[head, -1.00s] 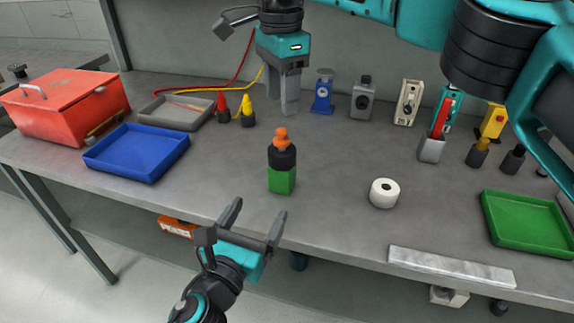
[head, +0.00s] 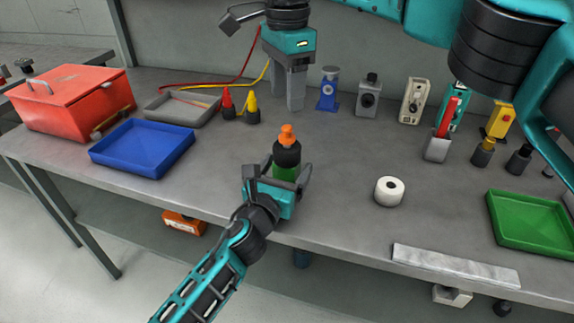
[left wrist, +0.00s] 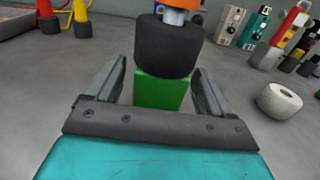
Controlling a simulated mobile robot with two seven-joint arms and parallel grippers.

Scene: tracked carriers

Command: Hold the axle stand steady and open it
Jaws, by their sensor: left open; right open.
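A bottle-like thing with a green square body, a black collar and an orange top (head: 287,135) stands upright near the front middle of the bench. In the left wrist view its green body (left wrist: 160,92) shows between my left fingers, with gaps on both sides. My left gripper (head: 278,168) is open around it from the front, not closed on it. My right gripper (head: 287,106) is open and empty, pointing down behind it. A small blue stand (head: 327,92) with a grey top sits at the back, apart from both grippers; it looks most like an axle stand.
A white roll (head: 389,191) lies to the right, with a pale metal bar (head: 455,265) at the front edge and a green tray (head: 530,225) beyond. A blue tray (head: 143,150), a grey tray (head: 160,117), two cones and a red toolbox (head: 75,100) are left. Several devices line the back.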

